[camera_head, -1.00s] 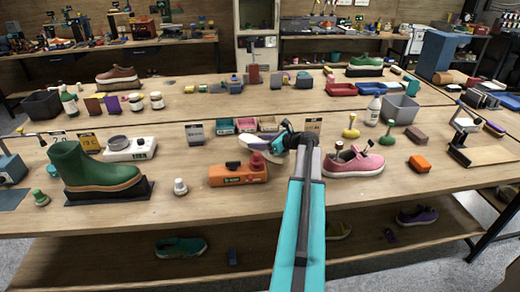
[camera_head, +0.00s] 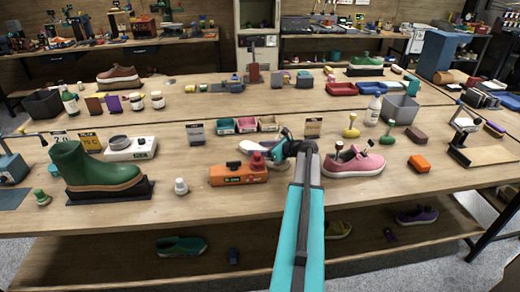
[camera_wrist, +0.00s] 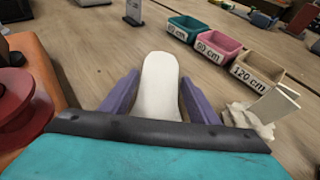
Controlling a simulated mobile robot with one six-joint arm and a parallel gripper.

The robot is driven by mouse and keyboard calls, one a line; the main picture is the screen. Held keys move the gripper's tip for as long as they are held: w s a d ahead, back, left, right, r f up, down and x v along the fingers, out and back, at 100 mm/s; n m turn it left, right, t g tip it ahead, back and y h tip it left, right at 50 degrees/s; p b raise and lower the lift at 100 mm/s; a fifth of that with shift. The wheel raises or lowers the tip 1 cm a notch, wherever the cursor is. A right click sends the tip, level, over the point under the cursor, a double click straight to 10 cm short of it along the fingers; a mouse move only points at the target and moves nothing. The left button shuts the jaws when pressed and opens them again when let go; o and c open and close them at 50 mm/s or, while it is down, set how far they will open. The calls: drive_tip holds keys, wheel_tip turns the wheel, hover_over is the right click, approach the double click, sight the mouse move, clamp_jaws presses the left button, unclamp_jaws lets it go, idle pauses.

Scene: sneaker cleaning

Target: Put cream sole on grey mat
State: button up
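The cream sole (camera_wrist: 160,85) is a pale, rounded, elongated piece between the two purple fingers of my gripper (camera_wrist: 160,92) in the wrist view. The fingers flank it closely on both sides; I cannot tell whether they press on it. Its near end is hidden by the gripper body. In the head view the sole (camera_head: 250,146) shows as a pale patch just behind the orange box, left of my gripper (camera_head: 277,150). I cannot clearly make out a grey mat; a flat grey-blue sheet (camera_head: 11,198) lies at the bench's left end.
The orange box (camera_head: 237,175) with a red knob stands close in front of the sole. Three small trays (camera_head: 246,125) stand behind, and a pink sneaker (camera_head: 352,164) is at right. A green boot (camera_head: 90,165) stands at left.

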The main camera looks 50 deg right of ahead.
drive_tip(key=shift+o, duration=1.1)
drive_tip(key=shift+s, duration=0.1)
drive_tip(key=shift+b+v, duration=1.3)
drive_tip(key=shift+v, duration=4.6)
drive_tip(key=shift+r, duration=0.15)
